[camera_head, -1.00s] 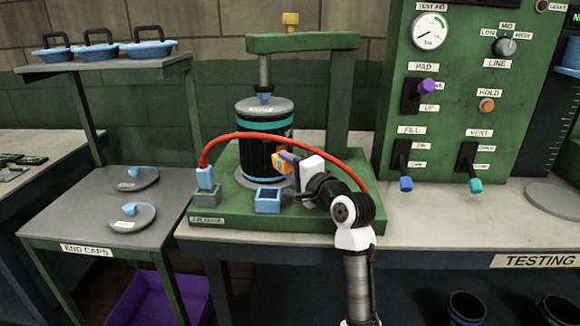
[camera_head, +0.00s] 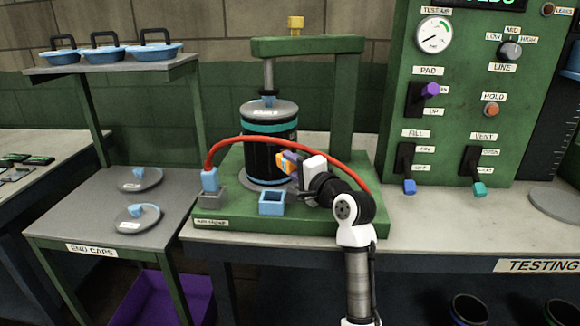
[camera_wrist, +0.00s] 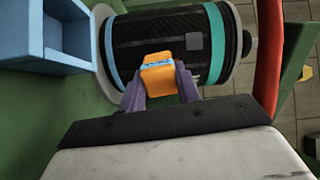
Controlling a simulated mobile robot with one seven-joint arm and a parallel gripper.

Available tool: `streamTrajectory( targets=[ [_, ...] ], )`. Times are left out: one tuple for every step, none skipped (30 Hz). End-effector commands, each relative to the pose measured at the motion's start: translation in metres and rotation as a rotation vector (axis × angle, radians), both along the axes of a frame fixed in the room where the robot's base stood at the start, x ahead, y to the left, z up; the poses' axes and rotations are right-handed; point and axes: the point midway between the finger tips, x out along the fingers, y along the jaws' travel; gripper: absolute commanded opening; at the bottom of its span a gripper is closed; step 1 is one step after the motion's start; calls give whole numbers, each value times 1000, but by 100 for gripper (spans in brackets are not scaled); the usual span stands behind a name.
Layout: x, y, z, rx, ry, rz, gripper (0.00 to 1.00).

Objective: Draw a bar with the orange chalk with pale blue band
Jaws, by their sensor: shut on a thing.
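The orange chalk with pale blue band (camera_wrist: 158,74) is held between the purple fingers of my gripper (camera_wrist: 160,88). It also shows in the head view (camera_head: 284,160). My gripper (camera_head: 291,163) is shut on it, in front of the black rubber sleeve (camera_head: 265,160). The sleeve stands upright in the green stand, with a teal band near its top and a grey cap above. In the wrist view the sleeve (camera_wrist: 140,35) lies just beyond the chalk, with a small grey patch on its wall. I cannot tell whether the chalk touches the sleeve.
A red hose (camera_head: 300,143) arches over my gripper from a blue fitting (camera_head: 209,180). An open blue box (camera_head: 272,203) sits left of my gripper on the green base. End caps (camera_head: 138,217) lie on the left table. The switch panel (camera_head: 455,120) stands at the right.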

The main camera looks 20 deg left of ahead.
Motion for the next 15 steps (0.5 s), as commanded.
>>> streamTrajectory(
  targets=[
    [4, -3, 1, 0, 0, -2, 14],
    [6, -5, 1, 0, 0, -2, 14],
    [9, -7, 1, 1, 1, -2, 14],
    [12, -9, 1, 1, 1, -2, 14],
    [14, -11, 1, 1, 1, -2, 14],
    [16, -13, 1, 1, 1, -3, 14],
    [18, -15, 1, 1, 1, -2, 14],
    [20, -16, 1, 0, 0, -2, 14],
    [22, -17, 1, 0, 0, -1, 14],
    [23, -18, 1, 1, -1, -1, 14],
    [23, -18, 1, 1, -1, -1, 14],
    [24, -19, 1, 0, -1, -1, 14],
    [24, -19, 1, 0, -1, -1, 14],
    [25, -19, 1, 1, -1, -1, 14],
    [25, -19, 2, 1, -1, -1, 14]
  ],
)
